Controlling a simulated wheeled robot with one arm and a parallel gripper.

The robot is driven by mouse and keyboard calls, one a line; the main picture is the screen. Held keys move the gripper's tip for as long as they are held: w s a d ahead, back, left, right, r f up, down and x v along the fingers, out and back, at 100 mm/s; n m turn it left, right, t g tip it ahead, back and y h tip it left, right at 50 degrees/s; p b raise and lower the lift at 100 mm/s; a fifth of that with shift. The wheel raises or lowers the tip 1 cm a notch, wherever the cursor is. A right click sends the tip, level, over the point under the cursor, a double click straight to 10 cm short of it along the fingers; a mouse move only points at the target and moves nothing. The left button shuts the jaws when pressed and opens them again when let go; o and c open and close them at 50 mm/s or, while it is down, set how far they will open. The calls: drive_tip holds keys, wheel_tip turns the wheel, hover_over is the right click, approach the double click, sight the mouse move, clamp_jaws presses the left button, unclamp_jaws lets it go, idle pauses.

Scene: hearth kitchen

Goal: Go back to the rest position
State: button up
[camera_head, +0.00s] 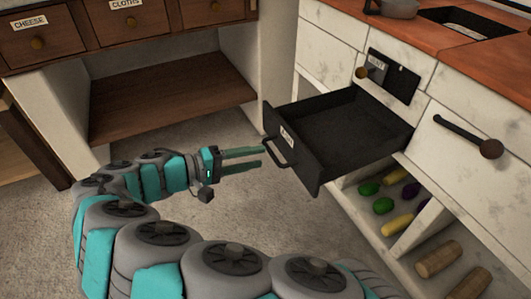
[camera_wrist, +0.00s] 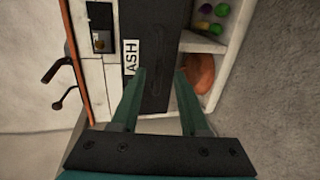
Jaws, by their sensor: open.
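My gripper (camera_head: 243,160) is at the middle of the head view, with its two teal fingers apart and nothing between them. It points right toward the handle (camera_head: 277,152) of a black drawer (camera_head: 312,172) labelled "ASH". The fingertips look close to the handle; whether they touch it is hard to tell. The drawer is pulled well out of the white cabinet, and its visible inside looks empty. In the wrist view my gripper (camera_wrist: 160,85) is open in front of the drawer's dark front, beside the ASH label (camera_wrist: 131,57).
Below the drawer, an open shelf (camera_head: 405,231) holds green, yellow and purple vegetables and several logs (camera_head: 439,258). A dark panel with a knob (camera_head: 391,76) sits above it. A wooden cabinet with labelled drawers (camera_head: 125,20) stands at the back left. The grey floor (camera_head: 235,205) between is clear.

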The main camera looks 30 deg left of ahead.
drive_tip(key=shift+v, duration=1.25)
drive_tip(key=shift+w, duration=0.1)
